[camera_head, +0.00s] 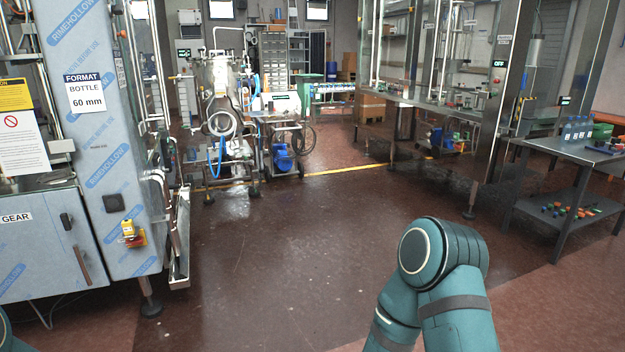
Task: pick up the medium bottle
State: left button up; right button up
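Several clear bottles with blue tops (577,130) stand upright in a group on the dark side table (545,146) at the right. They are small in the picture, and I cannot tell which one is the medium bottle. My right arm shows at the lower right as teal links with a bent joint, but its gripper is out of view. Only a sliver of my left arm shows at the lower left corner, and its gripper is out of view too. Neither gripper is seen near the bottles.
Small coloured parts (567,211) lie on the table's lower shelf. A filmwrapped cabinet (105,130) stands at the left, a wheeled machine (228,110) at the back. The reddish floor (300,240) in the middle is clear.

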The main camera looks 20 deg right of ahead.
aim_at(583, 124)
jog(key=i+l+z, duration=0.35)
jog(key=z, duration=0.15)
jog(key=i+l+z, duration=0.45)
jog(key=i+z, duration=0.95)
jog(key=i+l+z, duration=0.1)
jog(key=i+z, duration=0.35)
jog(key=i, duration=0.15)
jog(key=i+j+z, duration=0.1)
jog(key=i+z, duration=0.35)
jog(key=i, duration=3.1)
jog(key=i+l+u, duration=0.35)
jog(key=i, duration=0.25)
jog(key=i+l+u, duration=0.35)
jog(key=i, duration=0.2)
jog(key=i+l+u, duration=0.25)
jog(key=u, duration=0.15)
jog(key=i+l+u, duration=0.55)
jog(key=l+u, duration=0.25)
jog(key=i+l+u, duration=0.1)
jog(key=l+u, duration=0.25)
